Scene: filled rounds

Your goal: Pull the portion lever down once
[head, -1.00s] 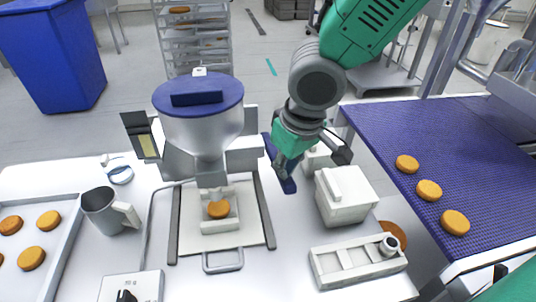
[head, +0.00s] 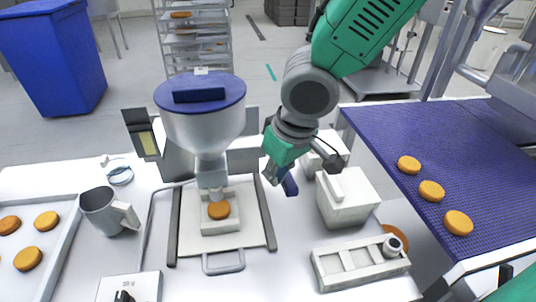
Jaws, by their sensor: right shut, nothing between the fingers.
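The depositor, a grey hopper (head: 204,125) with a blue lid, stands over the white work table. The portion lever's blue handle (head: 290,184) is at its right side; only its lower end shows, and my gripper hides the rest. A round filled piece (head: 218,210) sits in the white holder (head: 221,228) under the spout. My right gripper (head: 272,174) is shut and empty, pointing down just in front of the lever. I cannot tell whether it touches the handle. My left gripper is not in view.
White boxes (head: 347,199) and a slotted white tray (head: 360,264) stand to the right of the lever. A blue conveyor (head: 465,165) with several rounds is further right. A metal jug (head: 105,212), a scale (head: 130,287) and a tray of rounds (head: 66,246) are at left.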

